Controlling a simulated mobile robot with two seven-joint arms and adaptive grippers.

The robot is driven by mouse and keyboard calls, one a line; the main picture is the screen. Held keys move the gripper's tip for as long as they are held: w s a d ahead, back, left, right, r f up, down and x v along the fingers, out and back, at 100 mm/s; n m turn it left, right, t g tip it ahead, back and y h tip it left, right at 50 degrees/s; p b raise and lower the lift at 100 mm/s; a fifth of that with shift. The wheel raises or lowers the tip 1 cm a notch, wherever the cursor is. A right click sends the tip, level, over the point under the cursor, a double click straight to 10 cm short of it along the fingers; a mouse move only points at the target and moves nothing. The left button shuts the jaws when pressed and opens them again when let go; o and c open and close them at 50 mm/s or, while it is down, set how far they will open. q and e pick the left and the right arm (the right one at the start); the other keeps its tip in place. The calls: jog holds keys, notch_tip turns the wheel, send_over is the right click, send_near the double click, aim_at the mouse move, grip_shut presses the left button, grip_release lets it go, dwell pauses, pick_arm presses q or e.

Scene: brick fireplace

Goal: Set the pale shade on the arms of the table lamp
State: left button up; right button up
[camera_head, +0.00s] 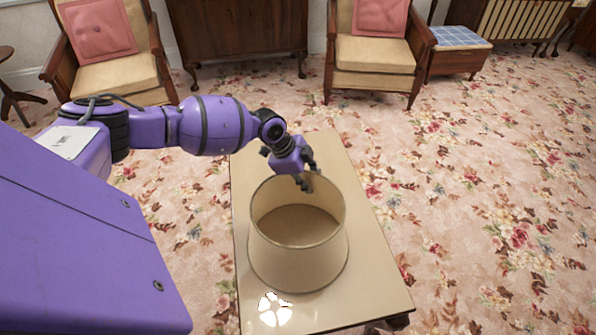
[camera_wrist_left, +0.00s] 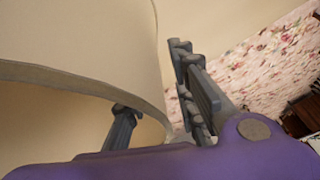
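The pale shade (camera_head: 300,262), a beige open-topped drum, stands upright on the low table (camera_head: 375,285). It also fills much of the left wrist view (camera_wrist_left: 85,35). My left gripper (camera_head: 306,178) is at the far side of the shade's upper rim, coming down from behind. In the left wrist view its two fingers (camera_wrist_left: 157,105) stand apart, one on each side of the shade's wall, with a visible gap. I see no firm grip on the wall. My right gripper is not in view. I cannot make out the table lamp or its arms in either view.
A bright white patch (camera_head: 275,309) shows on the table's near left part. Two wooden armchairs with pink cushions (camera_head: 101,29) (camera_head: 381,17) and a dark cabinet (camera_head: 238,35) stand at the back. The flowered carpet (camera_head: 500,190) to the right is clear.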

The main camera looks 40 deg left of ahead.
pick_arm(q)
jog(key=shift+c, duration=0.4)
grip_shut()
jog(key=shift+r, duration=0.1)
